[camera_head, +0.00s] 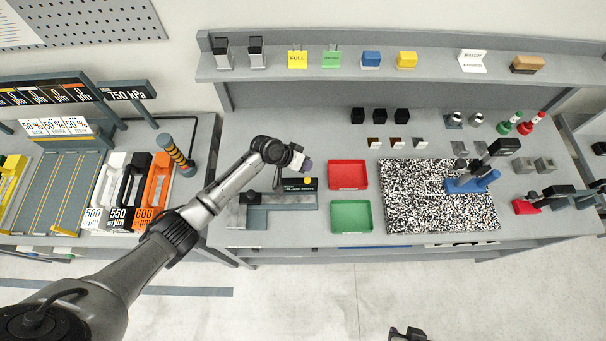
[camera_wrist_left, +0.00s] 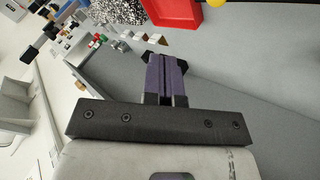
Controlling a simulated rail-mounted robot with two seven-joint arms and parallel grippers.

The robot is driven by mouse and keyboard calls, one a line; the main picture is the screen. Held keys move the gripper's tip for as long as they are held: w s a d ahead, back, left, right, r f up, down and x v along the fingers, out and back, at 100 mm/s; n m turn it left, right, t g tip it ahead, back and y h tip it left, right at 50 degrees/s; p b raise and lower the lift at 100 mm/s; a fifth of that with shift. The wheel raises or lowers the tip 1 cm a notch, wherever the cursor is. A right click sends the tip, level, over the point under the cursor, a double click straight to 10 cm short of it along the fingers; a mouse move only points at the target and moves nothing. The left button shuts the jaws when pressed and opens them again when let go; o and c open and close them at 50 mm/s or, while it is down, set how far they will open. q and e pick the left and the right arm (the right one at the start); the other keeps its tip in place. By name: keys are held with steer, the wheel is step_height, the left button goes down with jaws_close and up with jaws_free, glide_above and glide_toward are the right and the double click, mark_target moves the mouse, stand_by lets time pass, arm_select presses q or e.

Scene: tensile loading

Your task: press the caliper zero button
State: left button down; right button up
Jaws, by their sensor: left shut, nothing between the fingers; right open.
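The caliper (camera_head: 299,186) is a dark device with a yellow round button (camera_head: 307,181) on its top, lying on a grey fixture on the middle table. My left gripper (camera_head: 306,165) is shut and empty, its purple fingertips just above and behind the button in the head view; I cannot tell the exact gap. In the left wrist view the shut purple fingers (camera_wrist_left: 168,75) point away from the camera, and a yellow round part (camera_wrist_left: 217,2), likely the button, is cut by the top edge. My right gripper (camera_head: 407,335) shows at the bottom edge, open and far from the caliper.
A red tray (camera_head: 348,175) and a green tray (camera_head: 351,216) are right of the caliper. A speckled mat (camera_head: 420,222) with a blue tool (camera_head: 472,183) lies beyond them. A shelf (camera_head: 440,70) with several blocks runs along the back. Bare tabletop lies behind the caliper.

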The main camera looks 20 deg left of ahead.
mark_target(306, 178)
arm_select(q)
steer(key=shift+w+r+t+h, duration=0.3)
steer(key=shift+w+r+t, duration=0.15)
steer(key=shift+r+t, duration=0.1)
arm_select(e)
steer(key=shift+s+a+f, duration=0.15)
steer(key=shift+s+a, duration=0.35)
steer(key=shift+s, duration=0.05)
steer(key=shift+w, duration=0.1)
arm_select(q)
steer(key=shift+f, duration=0.2)
arm_select(e)
steer(key=shift+d+f, duration=0.1)
steer(key=shift+d, duration=0.05)
arm_select(q)
step_height(306, 178, down, 8)
steer(key=b, duration=0.7)
steer(key=shift+f+b, duration=0.25)
steer(key=shift+b, duration=0.1)
arm_select(e)
step_height(306, 178, down, 7)
steer(key=shift+f, duration=0.15)
steer(key=shift+d, duration=0.1)
